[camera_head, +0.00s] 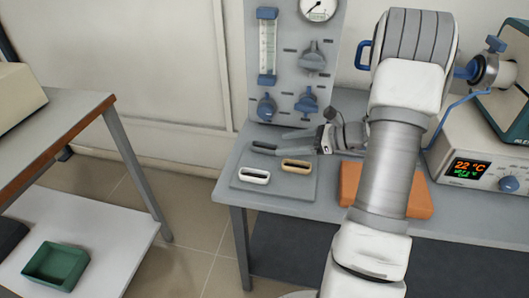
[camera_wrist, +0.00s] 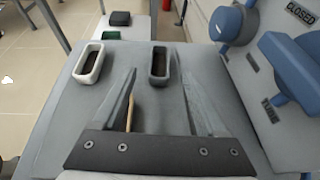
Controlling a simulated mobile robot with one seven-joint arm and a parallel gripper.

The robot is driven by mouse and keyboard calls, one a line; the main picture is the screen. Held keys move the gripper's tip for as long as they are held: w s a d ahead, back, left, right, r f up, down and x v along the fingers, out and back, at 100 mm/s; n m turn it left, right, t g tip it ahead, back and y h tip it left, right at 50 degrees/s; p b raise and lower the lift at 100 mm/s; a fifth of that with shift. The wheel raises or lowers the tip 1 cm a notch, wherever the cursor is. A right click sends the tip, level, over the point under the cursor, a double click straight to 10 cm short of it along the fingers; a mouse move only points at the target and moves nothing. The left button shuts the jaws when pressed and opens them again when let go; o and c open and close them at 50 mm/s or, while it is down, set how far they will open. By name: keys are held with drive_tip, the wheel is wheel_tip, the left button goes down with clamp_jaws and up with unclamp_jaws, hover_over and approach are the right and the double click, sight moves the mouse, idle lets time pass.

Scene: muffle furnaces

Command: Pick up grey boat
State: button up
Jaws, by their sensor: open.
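The grey boat (camera_head: 264,147), a small dark grey open dish, lies on a grey plate (camera_head: 247,190) on the bench. It also shows in the wrist view (camera_wrist: 159,78), just beyond and between my fingertips. A white boat (camera_head: 254,182) lies in front of it and a tan boat (camera_head: 296,170) to the right. In the wrist view the white boat (camera_wrist: 78,76) is at left, and the tan boat (camera_wrist: 130,113) is mostly hidden by my left finger. My gripper (camera_head: 284,143) is open and empty, pointing left towards the grey boat.
A gas panel (camera_head: 284,75) with blue knobs rises behind the plate. An orange block (camera_head: 417,202) lies right of it, partly behind my arm. A furnace controller (camera_head: 477,150) reads 22 °C. A green tray (camera_head: 55,266) sits on a low shelf at left.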

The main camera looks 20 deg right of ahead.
sight(269, 145)
drive_tip(key=b+x, duration=0.2)
drive_tip(key=x, duration=0.3)
drive_tip(key=shift+a+f, duration=0.1)
drive_tip(key=shift+w+a+f, duration=0.1)
drive_tip(key=shift+w+a, duration=0.2)
drive_tip(key=shift+w, duration=0.05)
clamp_jaws()
